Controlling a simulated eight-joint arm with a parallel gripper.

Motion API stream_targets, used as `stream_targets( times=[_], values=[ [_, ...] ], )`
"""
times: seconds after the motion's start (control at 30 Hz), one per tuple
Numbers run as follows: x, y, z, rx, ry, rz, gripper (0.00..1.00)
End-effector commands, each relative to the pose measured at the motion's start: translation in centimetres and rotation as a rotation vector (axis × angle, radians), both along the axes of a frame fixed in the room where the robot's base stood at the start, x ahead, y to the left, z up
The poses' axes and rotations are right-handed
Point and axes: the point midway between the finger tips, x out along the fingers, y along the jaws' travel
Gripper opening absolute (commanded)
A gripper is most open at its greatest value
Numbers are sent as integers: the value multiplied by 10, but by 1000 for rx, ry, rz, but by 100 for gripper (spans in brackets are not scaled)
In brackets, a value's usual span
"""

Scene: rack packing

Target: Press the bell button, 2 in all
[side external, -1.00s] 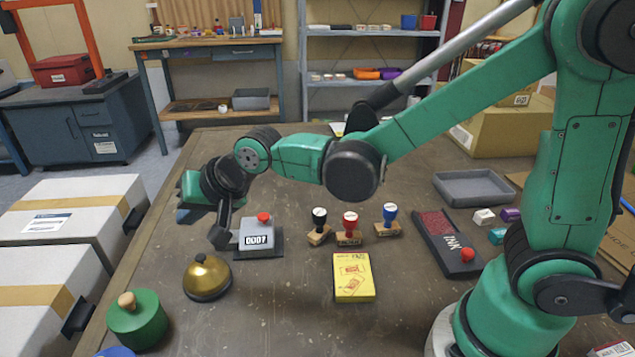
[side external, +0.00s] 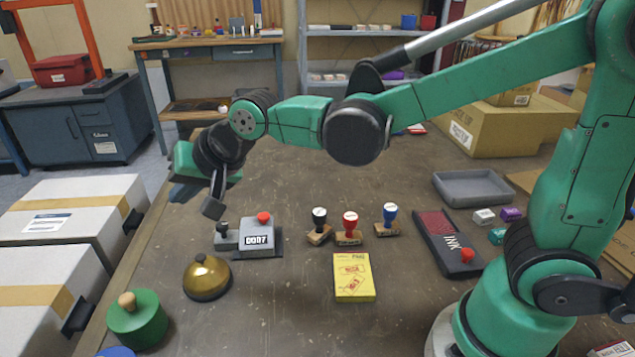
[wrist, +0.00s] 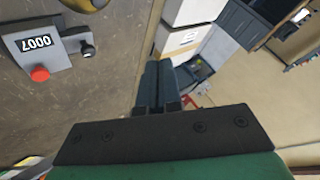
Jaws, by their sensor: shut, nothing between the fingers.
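The bell (side external: 207,278) is a brass dome on a dark base with a small top button, on the table at the left front. In the wrist view only a yellowish edge of it (wrist: 85,4) shows at the top. My gripper (side external: 213,208) is shut and empty, raised above and behind the bell, apart from it. Its closed fingers also show in the wrist view (wrist: 158,78). A grey counter (side external: 257,238) with a red button stands just behind and right of the bell. Its display seems to read 0007.
A green pot with a wooden knob (side external: 137,318) stands left of the bell. White cartons (side external: 72,215) stand beyond the table's left edge.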

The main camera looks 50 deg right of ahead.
Motion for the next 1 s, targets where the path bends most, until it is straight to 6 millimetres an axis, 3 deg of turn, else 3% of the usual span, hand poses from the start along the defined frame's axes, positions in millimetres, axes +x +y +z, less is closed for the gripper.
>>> stream_targets(
  times=[0.17, 0.63, 1.0],
  values=[
    [1, 0, -11, 0, 0, 0, 0],
    [1, 0, -73, 0, 0, 0, 0],
    [0, 0, -88, 0, 0, 0, 0]
  ],
)
